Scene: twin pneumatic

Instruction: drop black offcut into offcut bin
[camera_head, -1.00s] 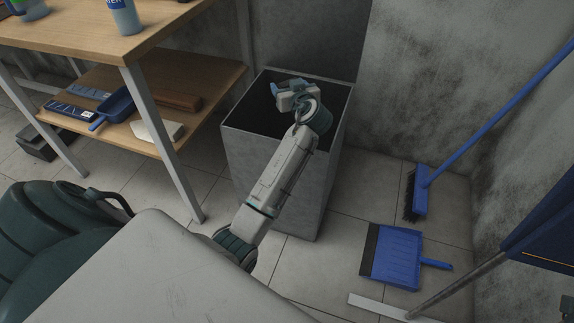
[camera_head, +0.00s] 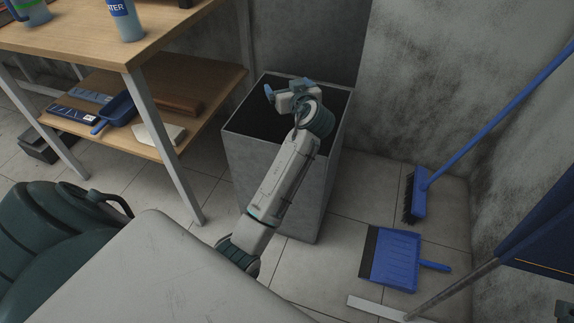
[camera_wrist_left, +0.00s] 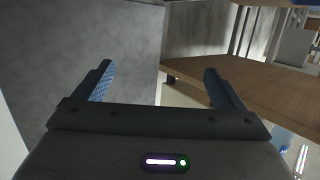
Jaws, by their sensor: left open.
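The offcut bin (camera_head: 268,165) is a tall grey open-topped box standing on the floor, in the middle of the head view. My left gripper (camera_head: 288,86) is over the bin's mouth, with its blue fingers spread apart. In the left wrist view the left gripper (camera_wrist_left: 158,86) is open, with nothing between its fingers. The black offcut is not visible in either view. Much of the bin's inside is dark or covered by my arm. My right gripper is not in view.
A wooden workbench (camera_head: 75,45) with a lower shelf (camera_head: 220,85) stands left of the bin. A blue dustpan (camera_head: 395,258) and a blue broom (camera_head: 420,197) are on the right. Some tiled floor between bin and dustpan is clear.

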